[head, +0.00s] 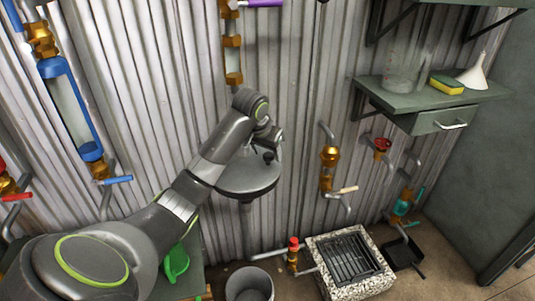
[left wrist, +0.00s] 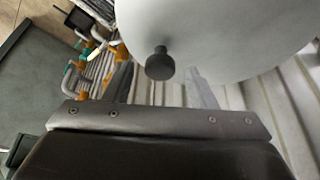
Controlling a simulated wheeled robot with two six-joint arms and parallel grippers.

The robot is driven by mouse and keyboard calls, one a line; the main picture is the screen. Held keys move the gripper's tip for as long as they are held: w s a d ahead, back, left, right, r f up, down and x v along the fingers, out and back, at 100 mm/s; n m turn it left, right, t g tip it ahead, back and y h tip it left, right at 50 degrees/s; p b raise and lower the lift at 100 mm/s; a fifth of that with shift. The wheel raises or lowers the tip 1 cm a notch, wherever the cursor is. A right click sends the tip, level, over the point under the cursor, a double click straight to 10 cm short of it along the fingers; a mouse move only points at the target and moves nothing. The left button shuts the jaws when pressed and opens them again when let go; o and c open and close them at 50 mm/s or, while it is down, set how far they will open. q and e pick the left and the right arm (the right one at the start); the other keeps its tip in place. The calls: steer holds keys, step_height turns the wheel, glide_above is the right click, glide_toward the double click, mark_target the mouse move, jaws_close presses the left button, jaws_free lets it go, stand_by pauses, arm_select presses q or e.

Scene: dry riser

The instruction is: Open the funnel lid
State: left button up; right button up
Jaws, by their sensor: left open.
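The funnel lid (head: 243,180) is a round dark grey disc in front of the corrugated wall, at the middle of the head view. A small black knob (head: 268,157) stands near its right edge. In the left wrist view the lid (left wrist: 225,35) is a large pale round surface and the knob (left wrist: 160,62) shows clearly. My left gripper (head: 272,143) is open at the knob. In the left wrist view the knob appears between its two fingers; I cannot tell whether they touch it. The funnel's body under the lid is mostly hidden. My right gripper is not in view.
Pipes with brass valves line the wall, one with a blue handle (head: 117,180). A grey bucket (head: 249,284) and a grated drain (head: 349,259) stand below. A shelf (head: 432,98) at right holds a jug, a sponge and a white funnel (head: 474,73).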

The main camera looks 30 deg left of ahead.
arm_select(q)
steer(key=shift+w+f, duration=0.1)
steer(key=shift+f, duration=0.15)
jaws_close()
